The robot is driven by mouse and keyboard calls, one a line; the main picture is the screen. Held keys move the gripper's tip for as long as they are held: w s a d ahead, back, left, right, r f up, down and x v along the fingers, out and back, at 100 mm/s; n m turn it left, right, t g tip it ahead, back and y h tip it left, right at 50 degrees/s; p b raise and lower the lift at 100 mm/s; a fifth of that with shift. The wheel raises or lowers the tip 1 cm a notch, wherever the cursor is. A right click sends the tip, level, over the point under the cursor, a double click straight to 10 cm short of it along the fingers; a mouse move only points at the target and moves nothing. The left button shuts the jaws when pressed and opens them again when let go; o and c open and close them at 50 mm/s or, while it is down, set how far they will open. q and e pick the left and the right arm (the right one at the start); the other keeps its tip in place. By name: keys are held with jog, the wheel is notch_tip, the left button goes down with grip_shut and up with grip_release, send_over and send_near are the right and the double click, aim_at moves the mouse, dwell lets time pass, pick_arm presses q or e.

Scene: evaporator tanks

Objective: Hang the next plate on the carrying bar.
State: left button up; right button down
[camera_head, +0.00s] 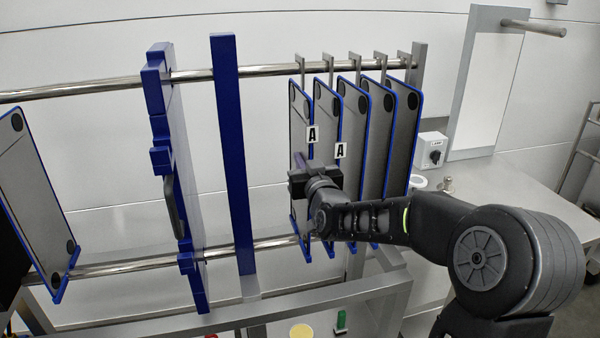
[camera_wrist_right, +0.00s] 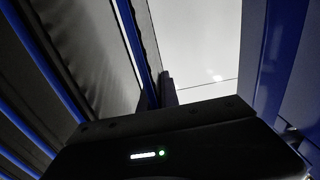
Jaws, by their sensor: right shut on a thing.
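Several grey plates with blue rims hang in a row from the carrying bar (camera_head: 265,71) by metal hooks, right of centre in the head view. The leftmost plate (camera_head: 298,115) of the row bears a white label with a black "A", and so does the second plate (camera_head: 323,110). My right gripper (camera_head: 300,181) is at the lower half of the leftmost plate, shut on it. The gripper hides part of that plate and its fingertips are hard to make out. In the right wrist view the nearest plate (camera_wrist_right: 105,45) rises beside the gripper. My left gripper is not in view.
A blue upright (camera_head: 231,160) stands left of the row, with a gap between. A thick blue press plate (camera_head: 180,200) with a dark handle is further left. Another blue-rimmed plate (camera_head: 38,195) is at far left. A lower rail (camera_head: 150,265) runs beneath. A bench (camera_head: 500,190) is at right.

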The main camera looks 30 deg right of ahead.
jog(key=shift+r, duration=0.2)
jog(key=shift+r+p, duration=0.35)
jog(key=shift+r, duration=0.5)
jog(key=shift+s, duration=0.1)
jog(key=b+v, duration=0.2)
jog(key=v, duration=0.4)
jog(key=shift+s+a+b, duration=0.2)
jog(key=shift+s+b, duration=0.15)
jog(key=shift+b, duration=0.05)
dwell(0.5)
